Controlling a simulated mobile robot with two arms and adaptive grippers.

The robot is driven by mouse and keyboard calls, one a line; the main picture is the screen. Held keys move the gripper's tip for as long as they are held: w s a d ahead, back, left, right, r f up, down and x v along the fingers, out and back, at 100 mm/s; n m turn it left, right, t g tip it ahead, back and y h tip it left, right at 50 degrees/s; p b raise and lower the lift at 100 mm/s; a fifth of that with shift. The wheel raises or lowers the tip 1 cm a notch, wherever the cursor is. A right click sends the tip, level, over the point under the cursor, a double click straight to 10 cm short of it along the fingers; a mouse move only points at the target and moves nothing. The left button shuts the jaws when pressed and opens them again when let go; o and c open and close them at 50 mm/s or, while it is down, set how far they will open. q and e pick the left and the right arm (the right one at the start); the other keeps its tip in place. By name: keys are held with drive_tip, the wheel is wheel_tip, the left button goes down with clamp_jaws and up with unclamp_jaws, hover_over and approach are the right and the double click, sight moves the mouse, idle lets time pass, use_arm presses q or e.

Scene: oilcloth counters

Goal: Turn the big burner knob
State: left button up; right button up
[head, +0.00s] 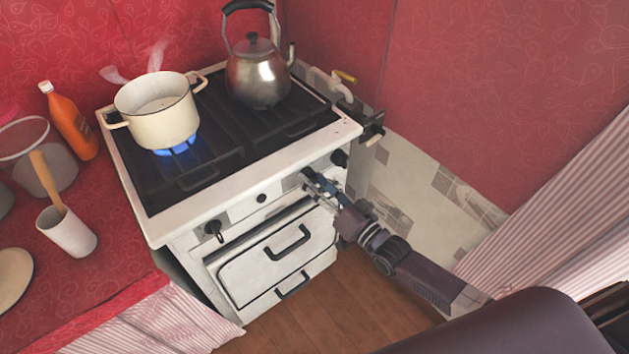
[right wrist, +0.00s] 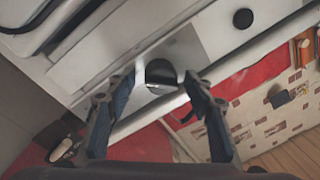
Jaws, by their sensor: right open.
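The white stove (head: 165,228) has a front panel with black knobs. A knob with a handle (head: 213,230) is at the panel's left, a small round knob (head: 262,198) near the middle and another knob (head: 339,158) at the right end. My right gripper (head: 314,182) is at the right part of the panel, open and empty. In the right wrist view its fingers (right wrist: 158,88) are spread, with a dark round knob (right wrist: 160,72) ahead between the fingertips, partly in shadow. I cannot tell whether they touch it. A smaller-looking round knob (right wrist: 243,18) is beyond. My left gripper is not in view.
A cream pot (head: 160,115) steams over a lit blue flame (head: 176,148). A metal kettle (head: 258,75) stands at the back right burner. The oven handle (head: 288,243) sticks out below the panel. Wood floor (head: 345,305) lies clear in front.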

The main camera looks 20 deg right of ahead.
drive_tip(key=r+v, duration=0.1)
drive_tip(key=v, duration=1)
drive_tip(key=shift+s+d+f, duration=0.25)
drive_tip(key=shift+s+f, duration=0.05)
drive_tip(key=shift+f, duration=0.15)
